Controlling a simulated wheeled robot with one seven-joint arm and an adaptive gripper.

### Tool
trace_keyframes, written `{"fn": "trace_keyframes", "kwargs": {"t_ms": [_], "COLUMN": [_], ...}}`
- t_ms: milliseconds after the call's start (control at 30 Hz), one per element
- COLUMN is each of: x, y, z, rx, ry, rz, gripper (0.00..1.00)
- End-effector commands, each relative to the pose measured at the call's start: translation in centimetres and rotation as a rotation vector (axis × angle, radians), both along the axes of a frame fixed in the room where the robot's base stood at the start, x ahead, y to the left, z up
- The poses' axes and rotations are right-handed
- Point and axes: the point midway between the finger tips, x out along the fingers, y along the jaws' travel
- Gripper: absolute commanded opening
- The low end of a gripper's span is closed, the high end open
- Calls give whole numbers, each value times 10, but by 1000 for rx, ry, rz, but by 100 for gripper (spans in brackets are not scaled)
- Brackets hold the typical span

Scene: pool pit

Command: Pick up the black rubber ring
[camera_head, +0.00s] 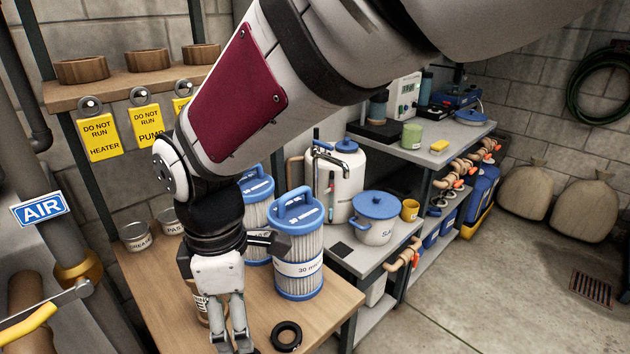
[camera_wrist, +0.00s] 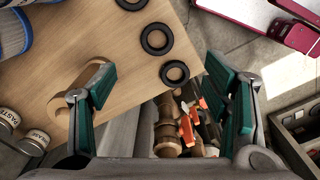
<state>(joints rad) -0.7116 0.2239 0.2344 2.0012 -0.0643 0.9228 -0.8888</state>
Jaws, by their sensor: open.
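A black rubber ring (camera_head: 286,336) lies flat on the wooden bench at its front edge in the head view. My gripper (camera_head: 232,343) points down over the bench, left of the ring seen in the head view. In the wrist view my gripper (camera_wrist: 158,68) is open and empty, its green-padded fingers on either side of the rings' part of the picture. The second ring is not visible in the head view.
Tins (camera_head: 136,237) stand at the left. A grey bench (camera_head: 352,262) stands to the right.

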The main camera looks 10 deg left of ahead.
Motion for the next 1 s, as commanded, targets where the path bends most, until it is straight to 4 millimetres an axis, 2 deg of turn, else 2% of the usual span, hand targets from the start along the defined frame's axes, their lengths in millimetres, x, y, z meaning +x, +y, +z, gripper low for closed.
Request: {"fn": "trace_keyframes", "kwargs": {"t_ms": [333, 667, 900, 1000], "x": [1, 2, 4, 5], "y": [-1, -2, -1, -1], "z": [-63, -90, -123, -131], "rx": [-3, -4, -3, -2], "ry": [2, 2, 2, 2], "rz": [-3, -4, -4, -4], "gripper": [69, 69, 69, 69]}}
